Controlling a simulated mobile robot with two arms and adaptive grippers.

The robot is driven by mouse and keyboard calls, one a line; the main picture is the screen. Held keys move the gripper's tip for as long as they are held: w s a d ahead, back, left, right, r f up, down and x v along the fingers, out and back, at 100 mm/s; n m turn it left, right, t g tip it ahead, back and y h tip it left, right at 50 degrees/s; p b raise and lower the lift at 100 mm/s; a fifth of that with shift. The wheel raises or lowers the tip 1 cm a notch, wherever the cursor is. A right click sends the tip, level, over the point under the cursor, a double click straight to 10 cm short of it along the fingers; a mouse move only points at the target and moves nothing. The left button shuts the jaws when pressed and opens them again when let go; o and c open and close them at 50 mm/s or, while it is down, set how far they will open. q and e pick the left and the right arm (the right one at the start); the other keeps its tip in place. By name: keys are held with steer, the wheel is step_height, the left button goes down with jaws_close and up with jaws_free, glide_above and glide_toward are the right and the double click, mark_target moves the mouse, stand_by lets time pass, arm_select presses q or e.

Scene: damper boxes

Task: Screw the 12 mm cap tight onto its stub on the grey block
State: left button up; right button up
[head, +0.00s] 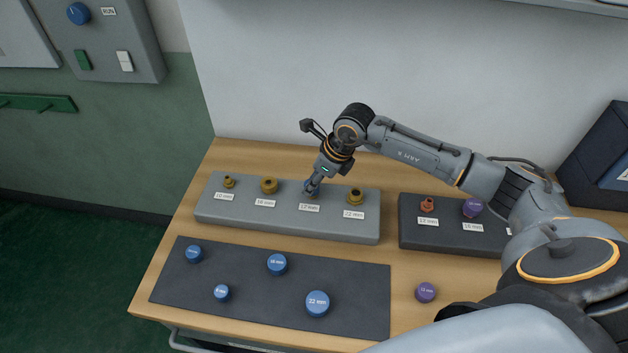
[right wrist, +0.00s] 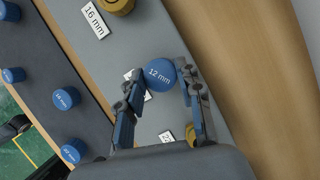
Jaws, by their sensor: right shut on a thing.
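The blue cap marked 12 mm (right wrist: 159,73) is between the fingertips of my right gripper (head: 312,188), which is shut on it. In the right wrist view the two fingers of this gripper (right wrist: 162,84) touch the cap from both sides. The cap is over the grey block (head: 290,224) at the place behind the 12 mm label (head: 309,208). The 12 mm stub is hidden under the cap and fingers, so I cannot tell how far down the cap sits.
Brass stubs marked 10 mm (head: 228,182), 16 mm (head: 268,185) and 22 mm (head: 355,196) stand on the same block. Several blue caps, one marked 22 mm (head: 317,303), lie on the dark mat (head: 250,318). A dark block (head: 412,237) and a loose purple cap (head: 425,292) are at right.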

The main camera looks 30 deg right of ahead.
steer(key=shift+f+b, duration=0.15)
steer(key=shift+b, duration=0.15)
stand_by(0.5)
stand_by(0.5)
steer(key=o, duration=0.9)
steer(key=shift+c, duration=1.3)
steer(key=shift+w+a+b, duration=0.15)
steer(key=shift+w+b, duration=0.1)
steer(key=shift+b, duration=0.1)
